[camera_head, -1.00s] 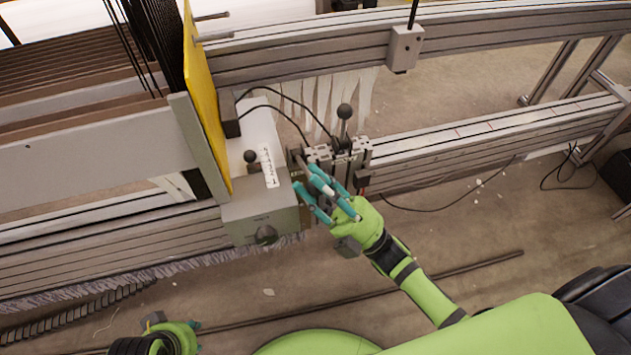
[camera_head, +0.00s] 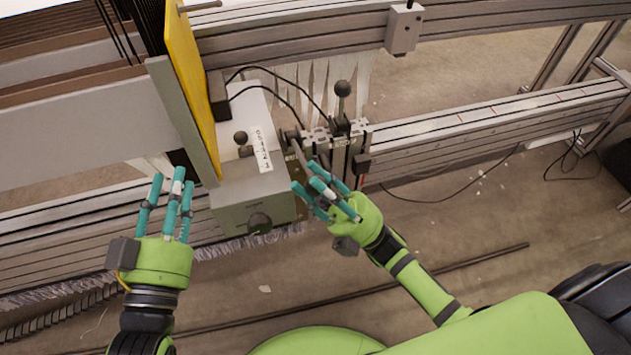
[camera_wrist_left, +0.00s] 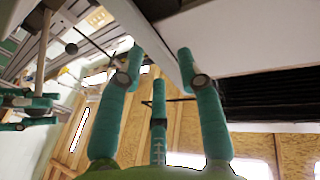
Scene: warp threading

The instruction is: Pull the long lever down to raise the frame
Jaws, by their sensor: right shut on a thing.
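My right gripper (camera_head: 322,188) is shut on the long grey lever (camera_head: 299,151), at the mount just right of the grey control box. The lever's upper part shows above the teal fingers; the fingers hide its lower end. In the left wrist view the lever (camera_wrist_left: 43,55) runs down to the right gripper's fingers (camera_wrist_left: 28,108). My left gripper (camera_head: 168,195) is open and empty, left of the control box and in front of the lower rail. In its wrist view the left gripper's fingers (camera_wrist_left: 157,75) are spread with nothing between them.
The grey control box (camera_head: 252,205) has a black front knob and a ball-topped stick. Another ball-topped lever (camera_head: 342,95) stands behind the right gripper. A yellow panel (camera_head: 190,85) rises left of the box. Long metal rails (camera_head: 480,130) run across. Open floor lies in front.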

